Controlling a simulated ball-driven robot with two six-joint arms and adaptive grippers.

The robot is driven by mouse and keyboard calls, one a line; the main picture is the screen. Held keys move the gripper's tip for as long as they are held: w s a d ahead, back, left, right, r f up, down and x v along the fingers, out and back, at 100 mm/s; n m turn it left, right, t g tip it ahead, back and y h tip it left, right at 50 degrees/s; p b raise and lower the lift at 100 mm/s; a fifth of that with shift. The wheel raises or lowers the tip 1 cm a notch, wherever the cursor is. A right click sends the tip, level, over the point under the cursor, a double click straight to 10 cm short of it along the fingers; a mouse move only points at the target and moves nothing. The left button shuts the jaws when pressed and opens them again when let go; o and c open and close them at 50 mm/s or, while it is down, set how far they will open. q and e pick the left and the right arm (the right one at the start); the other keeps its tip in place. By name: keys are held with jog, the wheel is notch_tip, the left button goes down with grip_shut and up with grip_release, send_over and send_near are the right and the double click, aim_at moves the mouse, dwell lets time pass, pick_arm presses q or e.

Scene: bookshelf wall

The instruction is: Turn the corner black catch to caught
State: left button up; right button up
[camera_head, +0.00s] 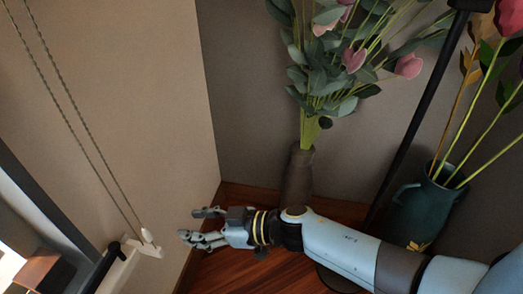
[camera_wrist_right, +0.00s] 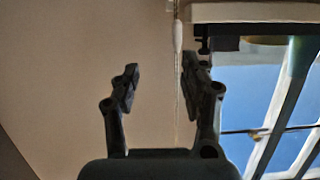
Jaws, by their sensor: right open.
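My right gripper (camera_head: 192,225) reaches left across the lower middle of the head view. Its fingers are apart, with nothing between them; the right wrist view also shows the open jaws (camera_wrist_right: 160,70). A dark catch-like part (camera_head: 108,256) sits by the white ledge at the lower left of the head view, left of and apart from the fingertips. In the right wrist view a black part (camera_wrist_right: 222,40) shows under the white ledge, beyond the right-hand finger. I cannot tell whether the catch is caught. My left gripper is not in view.
A corded blind pull (camera_head: 146,237) hangs by the white ledge (camera_head: 122,272), between it and my gripper. A brown vase (camera_head: 299,174) with flowers and a green vase (camera_head: 424,208) stand behind my arm. A window (camera_wrist_right: 255,90) shows at right.

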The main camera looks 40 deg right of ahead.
jog(key=s+d+f+m+g+h+p, duration=0.1)
jog(key=s+d+f+m+h+p, duration=0.1)
jog(key=s+d+f+m+h, duration=0.2)
jog(key=shift+s+d+f+m+h, duration=0.3)
jog(key=shift+s+d+f+h, duration=1.2)
jog(key=shift+s+d+f, duration=1.8)
jog(key=shift+o, duration=0.2)
jog(key=shift+a+x, duration=0.25)
jog(key=shift+x, duration=0.8)
